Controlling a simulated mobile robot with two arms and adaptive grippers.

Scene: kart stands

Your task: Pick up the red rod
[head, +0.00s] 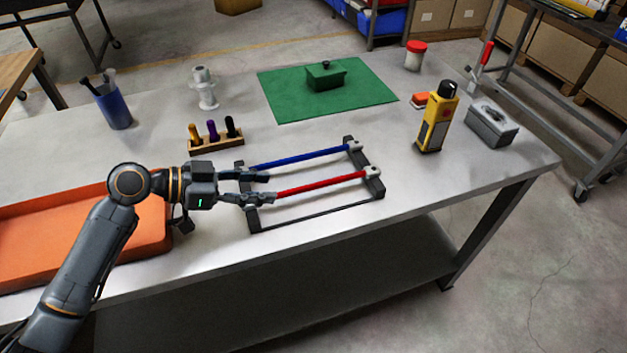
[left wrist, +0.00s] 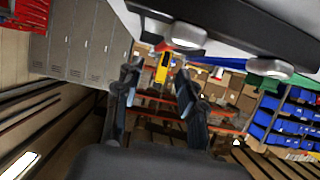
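The red rod (head: 322,183) lies across a dark rack (head: 318,215) on the table, nearer the front edge than the blue rod (head: 300,158). Its right end meets a light knob on the rack's right bar; its left end is by my gripper. My left gripper (head: 266,187) is open at the rack's left side, one finger near each rod's left end in the head view. In the left wrist view the fingers (left wrist: 158,84) are spread, with no rod clearly seen between them. A dark bar with light knobs (left wrist: 188,36) shows above them. My right gripper is not in view.
An orange tray (head: 75,232) lies at the left under my arm. A wooden holder (head: 216,143) with small handles stands behind the gripper. A green mat (head: 290,98) with a green box is farther back. A yellow device (head: 437,122) and a grey box (head: 492,124) stand at the right.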

